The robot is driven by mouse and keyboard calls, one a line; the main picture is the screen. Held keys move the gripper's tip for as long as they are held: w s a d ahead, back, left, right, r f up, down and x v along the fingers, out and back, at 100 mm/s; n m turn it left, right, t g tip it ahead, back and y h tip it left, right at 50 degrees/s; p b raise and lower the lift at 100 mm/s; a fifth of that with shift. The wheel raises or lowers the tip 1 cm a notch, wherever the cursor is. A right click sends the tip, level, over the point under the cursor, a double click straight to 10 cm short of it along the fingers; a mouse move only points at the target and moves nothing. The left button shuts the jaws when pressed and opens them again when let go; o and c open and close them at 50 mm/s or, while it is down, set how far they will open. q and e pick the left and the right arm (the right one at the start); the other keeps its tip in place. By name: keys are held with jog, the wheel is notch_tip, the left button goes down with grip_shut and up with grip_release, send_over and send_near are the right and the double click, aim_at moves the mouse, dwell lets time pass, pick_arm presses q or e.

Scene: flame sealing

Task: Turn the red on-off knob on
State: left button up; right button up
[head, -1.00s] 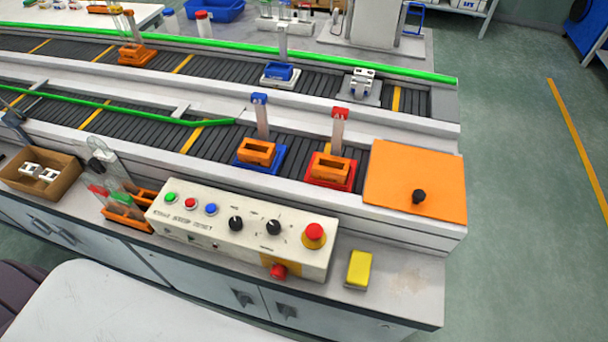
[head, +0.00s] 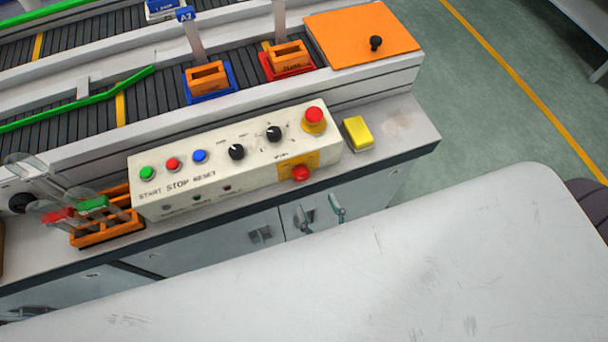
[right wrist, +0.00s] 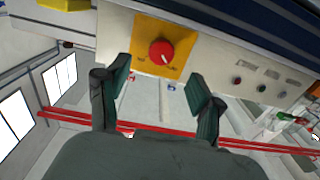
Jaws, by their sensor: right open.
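The red on-off knob (head: 301,173) sits on a yellow plate (head: 283,164) on the front face of the white control box (head: 232,182). It also shows in the right wrist view (right wrist: 161,52), where its fine setting is too small to read. My right gripper (head: 321,212) is open and empty. In the head view its two fingertips show just below the knob, in front of the cabinet. In the right wrist view my gripper (right wrist: 158,88) has its fingers spread, with the knob beyond and between them, apart from both. My left gripper is not in view.
A red mushroom button (head: 314,115) and black dials (head: 236,152) are on top of the box. A yellow block (head: 357,133) lies right of it. An orange rack with tubes (head: 112,231) stands left. The conveyor (head: 150,105) runs behind.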

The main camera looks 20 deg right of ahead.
aim_at(303, 178)
jog(key=w, duration=0.8)
jog(key=shift+w+a+p, duration=0.2)
jog(key=shift+a+p, duration=0.15)
jog(key=shift+p, duration=0.05)
jog(key=c, duration=1.1)
jog(key=shift+c, duration=0.2)
